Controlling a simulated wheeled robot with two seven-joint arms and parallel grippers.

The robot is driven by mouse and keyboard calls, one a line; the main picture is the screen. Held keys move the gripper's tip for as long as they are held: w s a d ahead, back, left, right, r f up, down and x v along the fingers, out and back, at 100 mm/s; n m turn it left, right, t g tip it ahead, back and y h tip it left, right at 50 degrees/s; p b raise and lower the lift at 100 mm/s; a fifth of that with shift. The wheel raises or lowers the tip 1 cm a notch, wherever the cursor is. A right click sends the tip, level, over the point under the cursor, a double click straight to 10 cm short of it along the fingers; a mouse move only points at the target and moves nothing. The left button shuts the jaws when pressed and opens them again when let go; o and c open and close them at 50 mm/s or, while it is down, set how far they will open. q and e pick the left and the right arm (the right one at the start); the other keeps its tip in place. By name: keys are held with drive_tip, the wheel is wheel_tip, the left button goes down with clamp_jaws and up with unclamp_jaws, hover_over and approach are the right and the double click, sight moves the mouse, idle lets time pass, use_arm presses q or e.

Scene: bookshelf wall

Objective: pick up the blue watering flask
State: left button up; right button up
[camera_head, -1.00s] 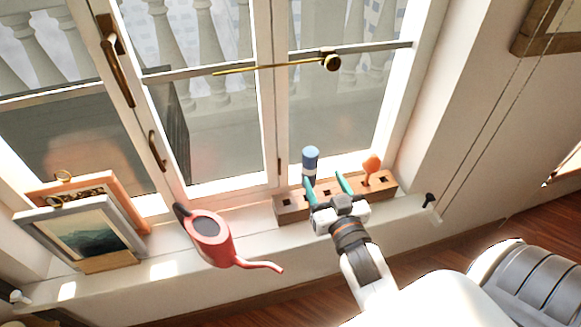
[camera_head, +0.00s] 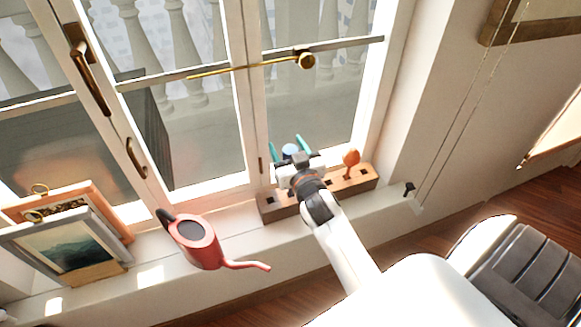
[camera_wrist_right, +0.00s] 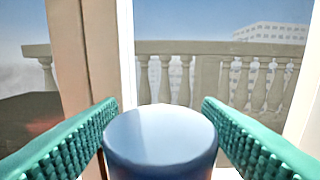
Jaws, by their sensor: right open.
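The blue watering flask (camera_head: 290,150) is at the wooden block on the window sill, mostly hidden behind my right gripper in the head view. Its rounded blue top (camera_wrist_right: 160,138) fills the lower middle of the wrist view. My right gripper (camera_head: 289,143) is open, with one teal finger on each side of the flask. In the wrist view a narrow gap seems to show between each finger and the flask, so I cannot see contact. The flask's lower part is hidden. My left gripper is not in view.
The wooden block (camera_head: 358,183) holds an orange item (camera_head: 351,157) close on the right. A red watering can (camera_head: 203,250) stands to the left, its spout pointing right. Framed pictures (camera_head: 72,250) lean further left. The window with its brass rod (camera_head: 250,67) is behind.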

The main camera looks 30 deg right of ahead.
drive_tip(key=shift+c, duration=0.2)
clamp_jaws()
drive_tip(key=shift+r, duration=0.1)
wheel_tip(320, 180, up, 10)
drive_tip(key=shift+f+p, duration=0.1)
drive_tip(key=shift+p, duration=0.75)
drive_tip(key=s+a+f+n+y+p, duration=0.1)
drive_tip(key=s+a+n+y+p, duration=0.1)
drive_tip(key=s+a, duration=1.1)
drive_tip(key=s+y+p, duration=0.1)
drive_tip(key=s+y, duration=0.1)
drive_tip(key=s, duration=0.1)
drive_tip(key=shift+a+f+n+t, duration=0.2)
drive_tip(key=shift+f+n+t, duration=0.1)
drive_tip(key=shift+f+n, duration=0.1)
